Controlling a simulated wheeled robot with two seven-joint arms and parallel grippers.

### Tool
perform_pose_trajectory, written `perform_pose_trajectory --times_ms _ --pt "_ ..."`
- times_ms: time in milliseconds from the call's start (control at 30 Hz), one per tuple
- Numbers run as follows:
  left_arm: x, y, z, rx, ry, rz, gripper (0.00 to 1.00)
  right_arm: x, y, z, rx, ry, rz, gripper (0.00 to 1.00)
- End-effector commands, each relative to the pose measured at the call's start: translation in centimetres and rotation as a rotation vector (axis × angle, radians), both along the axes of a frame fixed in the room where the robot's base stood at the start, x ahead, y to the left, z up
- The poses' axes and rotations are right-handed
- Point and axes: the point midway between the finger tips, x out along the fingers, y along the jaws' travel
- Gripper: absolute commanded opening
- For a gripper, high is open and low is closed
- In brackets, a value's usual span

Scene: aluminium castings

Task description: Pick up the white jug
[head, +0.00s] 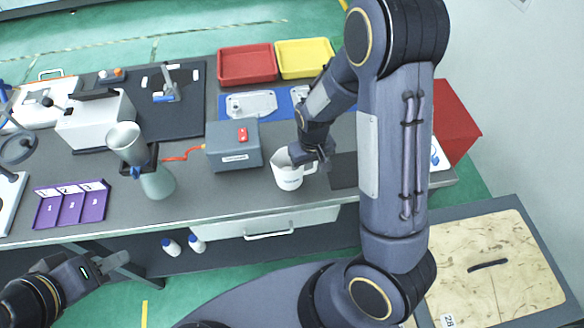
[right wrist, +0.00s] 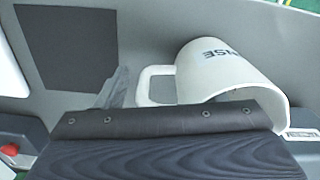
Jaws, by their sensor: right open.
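The white jug (head: 287,178) with dark lettering stands upright on the grey bench near its front edge, its handle to the right. It also shows in the right wrist view (right wrist: 222,68), with its handle (right wrist: 143,88) towards the middle. My right gripper (head: 315,156) is open at the handle side of the jug, low over the bench. A dark jaw (right wrist: 160,122) fills the lower part of the right wrist view and hides part of the jug. I cannot tell whether it touches the handle. My left gripper (head: 112,266) is away from the jug, low in front of the bench; its jaw gap is unclear.
A grey box (head: 233,152) with a red item on top stands just left of the jug. Red (head: 247,65) and yellow (head: 305,58) trays lie behind. A grey-green vessel (head: 157,183) and a purple sorting tray (head: 72,207) are further left. A dark flat patch (head: 343,172) lies right of the jug.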

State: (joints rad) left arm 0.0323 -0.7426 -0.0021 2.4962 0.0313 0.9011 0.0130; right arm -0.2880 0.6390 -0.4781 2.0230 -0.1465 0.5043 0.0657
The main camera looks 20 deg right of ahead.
Motion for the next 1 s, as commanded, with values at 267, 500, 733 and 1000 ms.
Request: perform_pose_trajectory --times_ms 267,500,733,1000 --pt "-0.01 0.0 0.04 0.0 0.0 0.0 0.36 -0.02 0.0 -0.8 0.001 -0.001 0.0 0.63" --pt "-0.01 0.0 0.04 0.0 0.0 0.0 0.36 -0.01 -0.01 -0.77 0.0 -0.001 0.0 0.38" --pt "-0.01 0.0 0.04 0.0 0.0 0.0 0.36 -0.04 -0.01 -0.78 0.0 0.0 0.0 0.08" --pt "-0.01 0.0 0.04 0.0 0.0 0.0 0.36 -0.07 -0.01 -0.8 0.0 0.001 0.001 0.05"
